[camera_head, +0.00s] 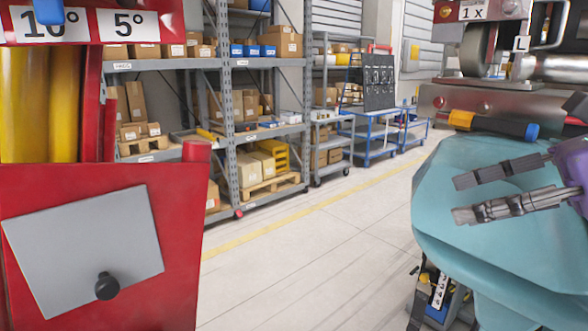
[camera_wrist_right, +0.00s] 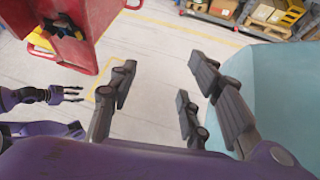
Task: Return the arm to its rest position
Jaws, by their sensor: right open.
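My right gripper (camera_head: 456,199) is at the right of the head view, in front of a large teal rounded body (camera_head: 450,255). Its dark fingers are apart with nothing between them. In the right wrist view, the same gripper (camera_wrist_right: 163,85) is open above the floor, and the teal body (camera_wrist_right: 285,100) is to its right. My left gripper (camera_wrist_right: 80,93) shows small at the left of the right wrist view, below a red holder (camera_wrist_right: 95,20). Its fingers look apart and empty. The head view does not show it.
The red holder (camera_head: 185,230) with yellow tubes (camera_head: 60,105) stands close at left. A yellow-and-black-handled tool (camera_head: 490,124) lies above the teal body, under metal machinery (camera_head: 490,95). Shelves with boxes (camera_head: 265,165) and blue carts (camera_head: 372,140) stand behind. The middle floor (camera_head: 310,250) is clear.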

